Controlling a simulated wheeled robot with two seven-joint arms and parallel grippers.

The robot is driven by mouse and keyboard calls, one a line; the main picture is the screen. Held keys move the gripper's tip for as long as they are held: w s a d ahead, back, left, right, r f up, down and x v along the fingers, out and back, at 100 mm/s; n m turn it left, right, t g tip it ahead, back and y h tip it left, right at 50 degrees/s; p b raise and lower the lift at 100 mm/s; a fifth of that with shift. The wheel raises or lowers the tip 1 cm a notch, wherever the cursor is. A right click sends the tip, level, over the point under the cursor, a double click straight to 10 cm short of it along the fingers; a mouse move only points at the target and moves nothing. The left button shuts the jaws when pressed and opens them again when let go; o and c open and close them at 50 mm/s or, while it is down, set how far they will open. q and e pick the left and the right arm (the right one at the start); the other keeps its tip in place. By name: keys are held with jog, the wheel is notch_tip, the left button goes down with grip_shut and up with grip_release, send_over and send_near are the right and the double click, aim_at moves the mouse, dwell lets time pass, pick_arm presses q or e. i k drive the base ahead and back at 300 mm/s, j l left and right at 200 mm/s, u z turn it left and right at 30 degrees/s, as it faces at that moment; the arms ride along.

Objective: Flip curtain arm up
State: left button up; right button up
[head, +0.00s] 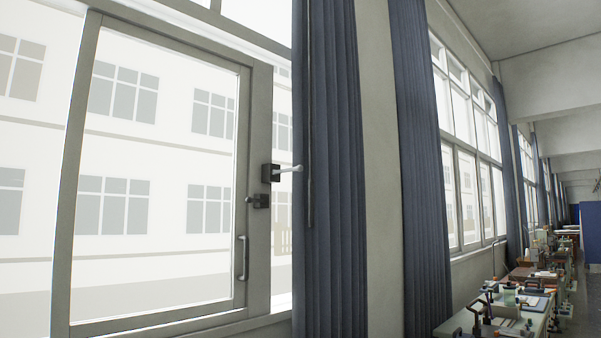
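A dark square bracket (268,173) is mounted on the right-hand frame of the window, left of the near blue curtain. A short pale arm (287,170) sticks out from it to the right, roughly level, its tip at the curtain's left edge. I cannot tell whether the tip touches the cloth. The near curtain (338,180) hangs gathered in vertical folds. Neither of my grippers is in the head view.
Below the bracket is a smaller dark latch (261,201) and a vertical pull handle (243,257) on the closed-looking window sash (85,150). A thin rod (309,120) hangs along the curtain. Another curtain (415,170) and cluttered workbenches (515,315) stand to the right.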

aim_at(299, 168)
jog(key=i+z, duration=0.2)
jog(key=i, duration=0.3)
jog(key=i+z, duration=0.2)
jog(key=i, duration=0.35)
jog(key=i+j+z, duration=0.15)
jog(key=i, duration=0.35)
jog(key=i+j+z, duration=0.2)
jog(key=i, duration=0.3)
